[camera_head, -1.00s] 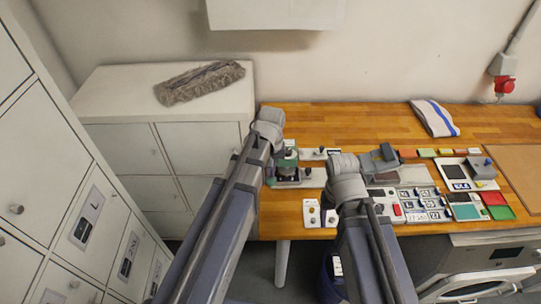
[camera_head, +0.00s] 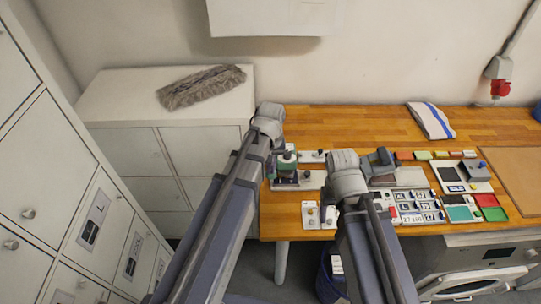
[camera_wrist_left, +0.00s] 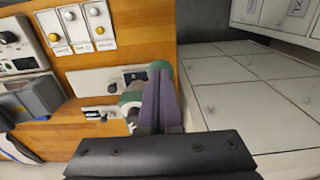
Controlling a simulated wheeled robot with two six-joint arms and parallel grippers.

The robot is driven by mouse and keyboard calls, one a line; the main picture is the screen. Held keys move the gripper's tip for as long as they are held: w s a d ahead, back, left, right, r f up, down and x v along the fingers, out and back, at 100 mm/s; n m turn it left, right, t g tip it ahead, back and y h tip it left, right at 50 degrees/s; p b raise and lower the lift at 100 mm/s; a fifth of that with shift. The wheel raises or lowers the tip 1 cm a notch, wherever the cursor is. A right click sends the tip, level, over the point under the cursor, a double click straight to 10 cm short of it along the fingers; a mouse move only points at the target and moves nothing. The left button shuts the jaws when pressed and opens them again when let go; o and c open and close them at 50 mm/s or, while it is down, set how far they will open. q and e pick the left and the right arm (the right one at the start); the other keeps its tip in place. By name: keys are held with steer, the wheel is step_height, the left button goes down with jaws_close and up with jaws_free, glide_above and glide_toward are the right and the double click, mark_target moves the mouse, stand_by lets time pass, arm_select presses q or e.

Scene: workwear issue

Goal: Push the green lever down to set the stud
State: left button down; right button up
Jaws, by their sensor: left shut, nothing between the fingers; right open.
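The green lever press (camera_head: 287,158) stands near the left end of the wooden bench. In the left wrist view, green parts (camera_wrist_left: 130,98) show beside and behind the fingers of my left gripper (camera_wrist_left: 161,75). These fingers are shut with nothing between them, and they overlap the green parts in that picture. I cannot tell whether they touch the lever, and much of it is hidden. The stud is too small to make out. My right gripper (camera_head: 380,160) is open, over the bench to the right of the press.
White plates with knobs (camera_head: 320,214) lie at the bench's front edge. Several labelled tiles and trays (camera_head: 418,205) fill the area to the right. A folded striped cloth (camera_head: 431,120) lies at the back. White cabinets (camera_head: 120,145) stand to the left. The back strip of bench is mostly clear.

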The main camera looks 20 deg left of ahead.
arm_select(q)
step_height(320, 180, up, 9)
steer(key=p, duration=0.8)
steer(key=shift+f, duration=0.15)
arm_select(e)
step_height(320, 180, up, 9)
steer(key=shift+f, duration=0.2)
arm_select(q)
steer(key=s+d+f+m+b, duration=0.3)
steer(key=s+d+f+b, duration=0.2)
steer(key=f+b, duration=0.6)
steer(key=s+d+f+m+y+b, duration=0.1)
steer(key=s+d+f+m+b, duration=0.3)
steer(key=s+f+b, duration=0.3)
step_height(320, 180, down, 4)
steer(key=d+b, duration=0.1)
steer(key=b, duration=0.3)
arm_select(e)
step_height(320, 180, down, 22)
arm_select(q)
steer(key=shift+s+a, duration=0.1)
steer(key=shift+s, duration=0.05)
